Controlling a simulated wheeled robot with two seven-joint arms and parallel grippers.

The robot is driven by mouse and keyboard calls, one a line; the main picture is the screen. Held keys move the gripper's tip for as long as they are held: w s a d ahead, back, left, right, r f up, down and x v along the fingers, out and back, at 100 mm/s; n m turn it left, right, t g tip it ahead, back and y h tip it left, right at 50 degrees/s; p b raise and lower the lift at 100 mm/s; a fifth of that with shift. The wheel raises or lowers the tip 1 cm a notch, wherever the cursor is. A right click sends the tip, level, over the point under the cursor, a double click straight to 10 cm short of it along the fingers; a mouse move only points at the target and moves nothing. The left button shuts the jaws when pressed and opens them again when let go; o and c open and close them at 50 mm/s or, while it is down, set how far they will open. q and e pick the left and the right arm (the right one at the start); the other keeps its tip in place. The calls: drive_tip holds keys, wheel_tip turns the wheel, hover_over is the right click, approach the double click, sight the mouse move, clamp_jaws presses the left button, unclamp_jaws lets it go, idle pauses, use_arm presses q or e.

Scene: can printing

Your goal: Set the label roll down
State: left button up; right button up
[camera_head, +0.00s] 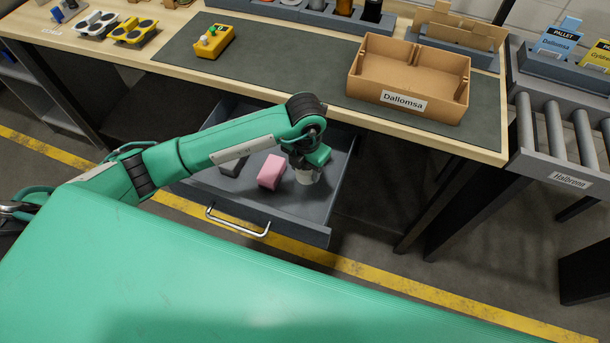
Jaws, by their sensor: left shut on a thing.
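My left arm reaches in from the left over an open grey drawer (305,223) below the workbench. My left gripper (306,172) is low inside the drawer, at its right part, shut on a small whitish roll (306,177) that looks like the label roll. The gripper's wrist covers most of the roll, and I cannot tell whether the roll touches the drawer floor. A pink block (271,172) lies in the drawer just left of the gripper. A green piece shows right beside the gripper; I cannot tell whether it is a separate object. My right gripper is not in view.
The drawer has a metal handle (237,222) at its front. On the bench above stand a cardboard box (409,75) labelled Dallomsa and a yellow control box (209,43) with buttons. The dark mat (290,62) between them is clear. A roller conveyor (560,140) is at the right.

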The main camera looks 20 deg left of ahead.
sight(305, 178)
use_arm(q)
wheel_tip(305, 178, down, 5)
drive_tip(key=shift+r, duration=0.2)
drive_tip(key=shift+f, duration=0.35)
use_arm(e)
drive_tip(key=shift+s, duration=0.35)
use_arm(q)
drive_tip(key=shift+f, duration=0.15)
drive_tip(key=o, duration=1)
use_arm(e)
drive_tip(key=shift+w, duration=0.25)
